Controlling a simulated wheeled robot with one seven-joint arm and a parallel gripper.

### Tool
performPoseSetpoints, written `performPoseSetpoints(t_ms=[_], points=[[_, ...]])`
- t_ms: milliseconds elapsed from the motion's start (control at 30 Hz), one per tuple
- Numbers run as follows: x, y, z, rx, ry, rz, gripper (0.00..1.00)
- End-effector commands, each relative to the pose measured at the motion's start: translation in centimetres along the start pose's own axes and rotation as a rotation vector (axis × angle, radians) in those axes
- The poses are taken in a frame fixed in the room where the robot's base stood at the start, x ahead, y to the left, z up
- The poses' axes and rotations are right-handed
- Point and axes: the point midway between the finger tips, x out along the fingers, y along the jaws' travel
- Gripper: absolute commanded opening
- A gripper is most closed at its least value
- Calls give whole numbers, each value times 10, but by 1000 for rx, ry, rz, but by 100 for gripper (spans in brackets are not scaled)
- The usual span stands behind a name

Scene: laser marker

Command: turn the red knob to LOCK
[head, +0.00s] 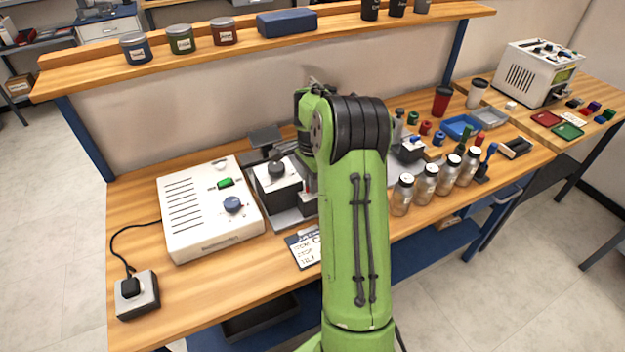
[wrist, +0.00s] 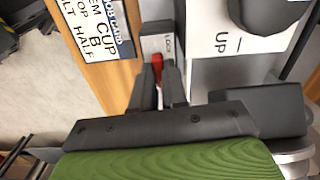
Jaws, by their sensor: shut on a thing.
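The red knob (wrist: 157,62) shows in the wrist view, at the tips of my gripper's dark fingers. It sits on a small light-grey block (wrist: 156,41) with partly legible lettering that seems to read LOCK. My gripper (wrist: 158,72) is shut on the red knob, one finger on each side. The knob's lower part and its pointing direction are hidden by the fingers. In the head view my green arm covers the knob and the gripper.
A white panel marked UP (wrist: 225,42) with a dark round knob (wrist: 265,14) stands close on the right. A printed job card (wrist: 92,25) lies to the left. In the head view, a white control box (head: 205,215) stands left and glass jars (head: 425,185) right.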

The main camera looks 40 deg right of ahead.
Motion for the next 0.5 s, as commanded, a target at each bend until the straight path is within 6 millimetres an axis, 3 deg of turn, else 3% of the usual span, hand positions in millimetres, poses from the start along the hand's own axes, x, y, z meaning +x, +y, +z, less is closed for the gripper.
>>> performPoseSetpoints(t_ms=[500], points=[[-3, 0, 0, -429, 2, -1, 0]])
